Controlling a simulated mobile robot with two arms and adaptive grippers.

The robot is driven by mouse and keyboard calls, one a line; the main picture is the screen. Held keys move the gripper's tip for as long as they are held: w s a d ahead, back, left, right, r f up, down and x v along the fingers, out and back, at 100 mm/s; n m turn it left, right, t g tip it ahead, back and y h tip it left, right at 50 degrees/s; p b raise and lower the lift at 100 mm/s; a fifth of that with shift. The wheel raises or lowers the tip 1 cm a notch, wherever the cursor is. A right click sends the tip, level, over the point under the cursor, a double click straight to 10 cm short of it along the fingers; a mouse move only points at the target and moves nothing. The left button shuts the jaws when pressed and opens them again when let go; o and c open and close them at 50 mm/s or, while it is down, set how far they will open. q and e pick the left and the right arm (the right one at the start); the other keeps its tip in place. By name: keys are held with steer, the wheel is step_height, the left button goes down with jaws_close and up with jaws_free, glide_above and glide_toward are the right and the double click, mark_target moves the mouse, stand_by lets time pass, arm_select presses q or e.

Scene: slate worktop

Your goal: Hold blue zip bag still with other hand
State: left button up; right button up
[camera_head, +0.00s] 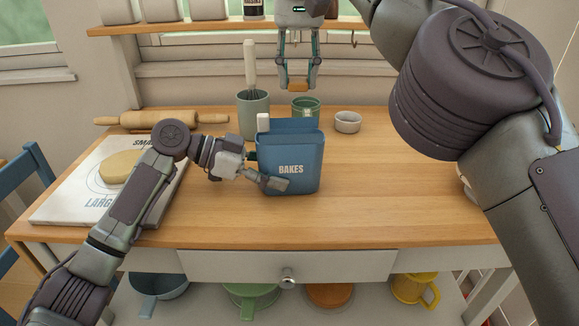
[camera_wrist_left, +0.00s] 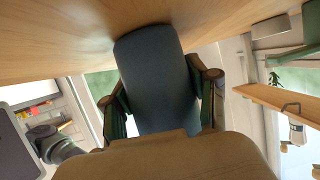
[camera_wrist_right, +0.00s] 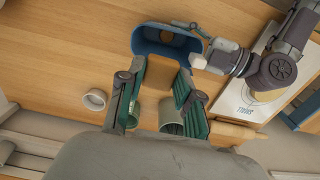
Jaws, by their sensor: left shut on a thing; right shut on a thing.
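The blue zip bag (camera_head: 307,172), marked BAKES, stands upright on the wooden worktop with its mouth open upward. The left wrist view shows the bag (camera_wrist_left: 155,70) between both fingers. My right gripper (camera_head: 298,84) is above and behind the bag, shut on a small brown block (camera_head: 298,87). The right wrist view shows the block (camera_wrist_right: 158,78) close to the bag's open mouth (camera_wrist_right: 165,42).
A green crock (camera_head: 252,118) with a whisk, a green cup (camera_head: 305,107) and a white ramekin (camera_head: 348,122) stand behind the bag. A rolling pin (camera_head: 160,119) and a mat (camera_head: 72,203) with dough (camera_head: 120,167) lie left.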

stand_by(0.3)
step_height(320, 180, down, 5)
steer(key=shift+f, duration=0.1)
stand_by(0.6)
steer(key=o, duration=0.9)
